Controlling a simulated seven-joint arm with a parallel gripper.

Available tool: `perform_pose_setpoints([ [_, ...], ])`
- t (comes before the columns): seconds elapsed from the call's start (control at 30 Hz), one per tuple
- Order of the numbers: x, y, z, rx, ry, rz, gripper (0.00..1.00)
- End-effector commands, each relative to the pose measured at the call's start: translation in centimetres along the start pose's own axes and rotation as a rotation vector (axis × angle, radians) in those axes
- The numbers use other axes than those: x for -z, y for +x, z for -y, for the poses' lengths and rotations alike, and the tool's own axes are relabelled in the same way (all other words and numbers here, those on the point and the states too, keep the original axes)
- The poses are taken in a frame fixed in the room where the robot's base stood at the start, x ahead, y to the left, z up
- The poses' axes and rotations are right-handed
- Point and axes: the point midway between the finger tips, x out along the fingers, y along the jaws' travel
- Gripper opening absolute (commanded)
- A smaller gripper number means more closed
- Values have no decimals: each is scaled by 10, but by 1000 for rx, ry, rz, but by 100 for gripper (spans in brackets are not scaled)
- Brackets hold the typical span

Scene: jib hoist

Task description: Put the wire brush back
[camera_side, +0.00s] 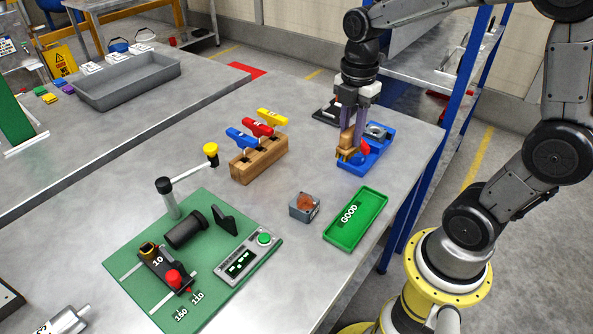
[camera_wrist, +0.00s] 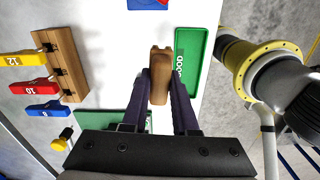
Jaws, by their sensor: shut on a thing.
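The wire brush shows as a brown wooden block (camera_side: 347,145), and it is also in the wrist view (camera_wrist: 160,65). My gripper (camera_side: 349,127) is shut on it, with one finger on each side in the wrist view (camera_wrist: 162,85). In the side view the brush overlaps the left part of a blue tray (camera_side: 378,159). I cannot tell whether it touches the tray. Its bristles are not clearly seen.
The blue tray holds a grey part (camera_side: 377,131) and a red piece (camera_side: 364,148). A green GOOD tray (camera_side: 352,218) and a small grey block (camera_side: 304,207) stand nearer. A wooden rack (camera_side: 259,161) with coloured-handled tools stands left. A green mat (camera_side: 140,281) carries a small hoist.

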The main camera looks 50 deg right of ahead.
Motion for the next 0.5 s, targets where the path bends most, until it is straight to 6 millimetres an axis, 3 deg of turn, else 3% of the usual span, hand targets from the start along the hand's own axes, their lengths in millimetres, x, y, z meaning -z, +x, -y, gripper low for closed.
perform_pose_setpoints([
  [0.1,18,-5,5,-3,-60,0,0],
  [0.27,26,-6,-1,1,-88,0,0],
  [0.5,24,16,-48,3,-88,0,0],
])
